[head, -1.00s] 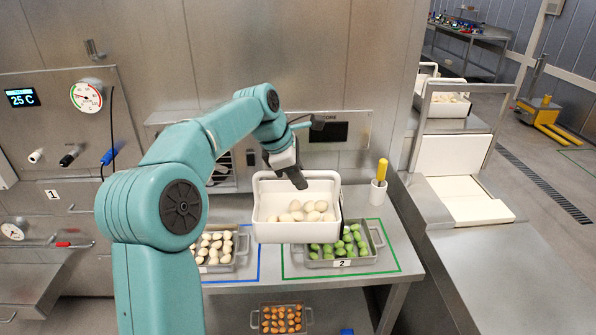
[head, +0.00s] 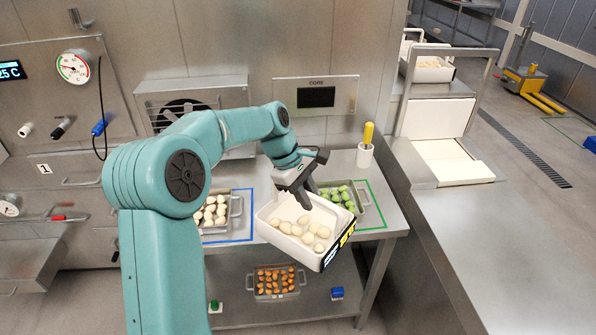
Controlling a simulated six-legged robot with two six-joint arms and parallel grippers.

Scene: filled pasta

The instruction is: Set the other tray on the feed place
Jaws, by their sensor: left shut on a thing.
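My left gripper (head: 306,186) is shut on a white tray (head: 288,246) at its far side. The tray holds several cream pasta pieces and hangs tilted in the air in front of the steel table, its right end lower. A yellow and black label shows on its right end. I cannot tell exactly which part of the tray the jaws grip. Another white tray (head: 446,75) with pale pieces stands at the back right, behind a metal frame. White plates (head: 450,160) lie bare in and before that frame; I cannot tell whether they are the feed place. My right gripper is not in view.
On the table, a tray of pale pieces (head: 236,212) sits in a blue outline, and a tray of green pieces (head: 364,200) in a green outline, partly hidden. A cup (head: 364,156) with a yellow-handled tool stands behind. The steel counter (head: 490,235) at right is clear.

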